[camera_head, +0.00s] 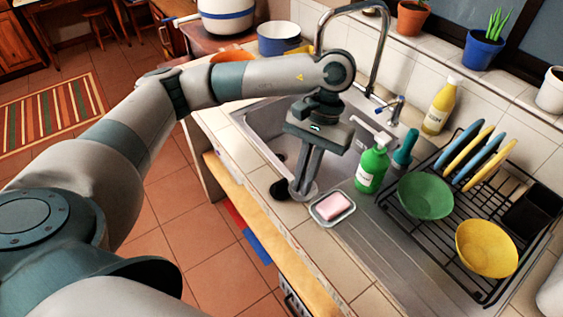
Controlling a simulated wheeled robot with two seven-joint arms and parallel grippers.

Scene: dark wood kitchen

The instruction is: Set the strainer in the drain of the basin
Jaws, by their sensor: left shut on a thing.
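My left gripper (302,186) points down over the front rim of the sink, its two long fingers close together. It is shut on the strainer (309,194), a small grey round piece at the fingertips, partly hidden by them. The steel basin (262,122) lies behind and to the left of the fingertips. A dark spot at the basin's bottom (280,157) looks like the drain, partly cut off by the near wall. The strainer is outside the drain, toward the counter's front edge. My right gripper is not in view.
A black round object (280,190) lies left of the fingertips. A soap dish (332,208) with pink soap is close on the right. A green bottle (371,168), the faucet (378,60) and a dish rack (450,226) with dishes stand around the basin.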

